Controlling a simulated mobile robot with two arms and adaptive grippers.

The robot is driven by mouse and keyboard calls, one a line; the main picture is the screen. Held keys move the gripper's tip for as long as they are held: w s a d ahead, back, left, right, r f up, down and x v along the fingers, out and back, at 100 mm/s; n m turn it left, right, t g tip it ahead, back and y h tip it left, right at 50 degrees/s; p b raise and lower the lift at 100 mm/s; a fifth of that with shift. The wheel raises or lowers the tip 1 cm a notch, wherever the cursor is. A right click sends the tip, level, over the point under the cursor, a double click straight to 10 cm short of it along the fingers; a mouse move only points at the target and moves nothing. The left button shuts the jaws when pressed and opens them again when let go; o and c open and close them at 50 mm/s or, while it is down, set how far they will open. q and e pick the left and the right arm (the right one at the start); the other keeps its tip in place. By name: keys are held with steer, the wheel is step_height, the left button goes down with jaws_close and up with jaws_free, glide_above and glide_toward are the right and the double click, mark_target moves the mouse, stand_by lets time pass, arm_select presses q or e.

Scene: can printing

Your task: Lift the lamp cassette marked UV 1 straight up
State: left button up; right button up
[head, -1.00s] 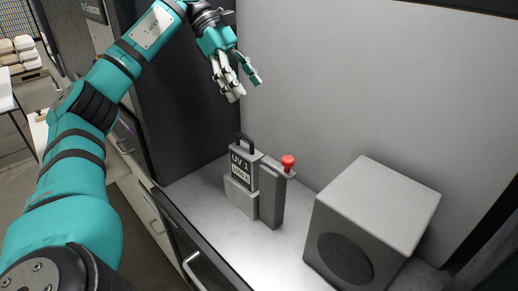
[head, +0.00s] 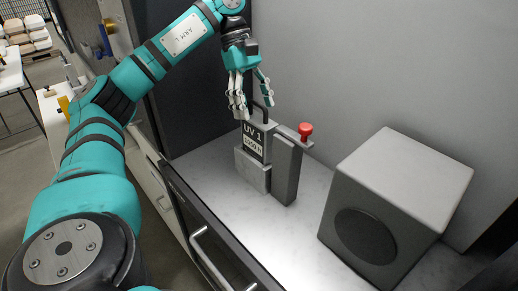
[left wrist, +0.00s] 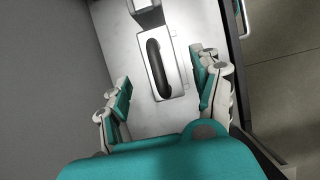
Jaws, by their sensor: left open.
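The lamp cassette marked UV 1 (head: 256,140) is a grey box with a dark label and a black loop handle on top. It stands upright in a light grey holder (head: 252,172) on the pale floor of the cabinet. In the left wrist view the black handle (left wrist: 159,68) runs lengthwise between the fingers and ahead of the tips. My left gripper (head: 252,108) is open, points down just above the cassette and overlaps the handle in the head view. My right gripper is not in view.
A large grey box with a round dark face (head: 400,190) stands further right. The cabinet wall (head: 370,70) rises behind.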

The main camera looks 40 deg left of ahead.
mark_target(257, 118)
arm_select(q)
steer(key=shift+s+d+f, duration=0.1)
steer(key=shift+f, duration=0.1)
steer(key=p+x, duration=0.2)
steer(key=x, duration=0.1)
steer(key=shift+f, duration=0.35)
steer(key=shift+d+f, duration=0.15)
steer(key=shift+f, duration=0.35)
steer(key=shift+d, duration=0.1)
steer(key=c, duration=0.4)
jaws_close()
